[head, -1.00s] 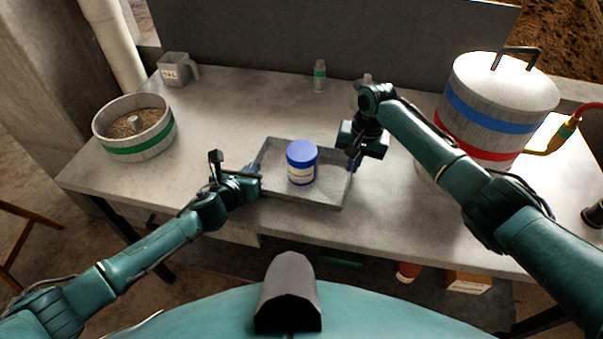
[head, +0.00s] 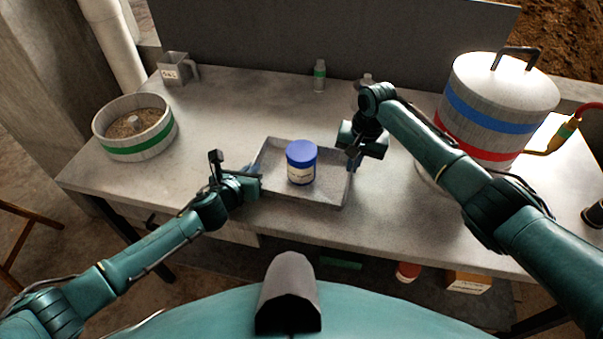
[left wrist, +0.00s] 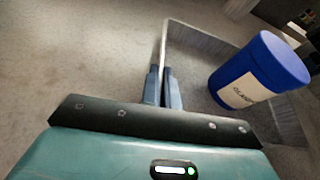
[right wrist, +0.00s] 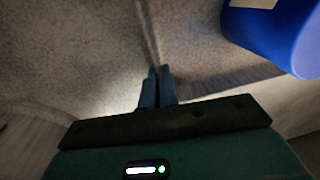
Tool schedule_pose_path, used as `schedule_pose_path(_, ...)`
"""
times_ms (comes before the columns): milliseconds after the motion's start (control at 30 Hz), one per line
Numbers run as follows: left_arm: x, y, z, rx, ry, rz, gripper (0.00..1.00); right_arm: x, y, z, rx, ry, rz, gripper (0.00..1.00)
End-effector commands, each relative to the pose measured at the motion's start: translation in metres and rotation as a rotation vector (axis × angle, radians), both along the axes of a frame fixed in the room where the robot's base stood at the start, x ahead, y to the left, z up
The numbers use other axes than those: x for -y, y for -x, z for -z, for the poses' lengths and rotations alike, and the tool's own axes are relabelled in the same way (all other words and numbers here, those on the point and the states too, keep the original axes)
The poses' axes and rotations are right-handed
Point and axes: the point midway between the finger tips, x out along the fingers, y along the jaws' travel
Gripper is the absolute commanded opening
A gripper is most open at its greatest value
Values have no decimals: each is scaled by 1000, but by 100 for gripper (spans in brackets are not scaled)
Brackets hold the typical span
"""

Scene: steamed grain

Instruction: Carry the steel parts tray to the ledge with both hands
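The steel parts tray (head: 318,197) is a shallow grey rectangular tray near the front middle of the table, with a blue-lidded jar (head: 301,163) standing in it. My left gripper (head: 256,172) is at the tray's left wall; in the left wrist view its fingers (left wrist: 162,88) are close together on either side of that wall. My right gripper (head: 352,163) is at the right wall; in the right wrist view its fingers (right wrist: 157,88) pinch that wall. I cannot tell whether the tray's bottom touches the table. The ledge is not clearly identifiable.
On the table (head: 235,105) are a round grain pan (head: 138,148) with a green band at left, a metal measuring cup (head: 174,70), a small green-banded bottle (head: 319,77) at the back, and a large banded steel vessel (head: 497,105) at right. Bare tabletop lies behind the tray.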

Motion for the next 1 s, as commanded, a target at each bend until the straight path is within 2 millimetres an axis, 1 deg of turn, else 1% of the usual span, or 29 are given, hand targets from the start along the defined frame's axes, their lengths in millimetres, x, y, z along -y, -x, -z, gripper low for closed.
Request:
schedule_pose_path(267,0,0,1,-2,-1,-1,0,1,0,0,0,2,2,0)
schedule_pose_path(467,0,-1,-4,2,1,1,0,1,-1,-4,4,1,1,0)
schedule_pose_path(667,0,-1,-17,2,1,0,0,1,-1,-17,4,1,1,0)
schedule_pose_path(1000,0,-1,-48,2,1,0,0,1,-1,-49,5,1,2,0)
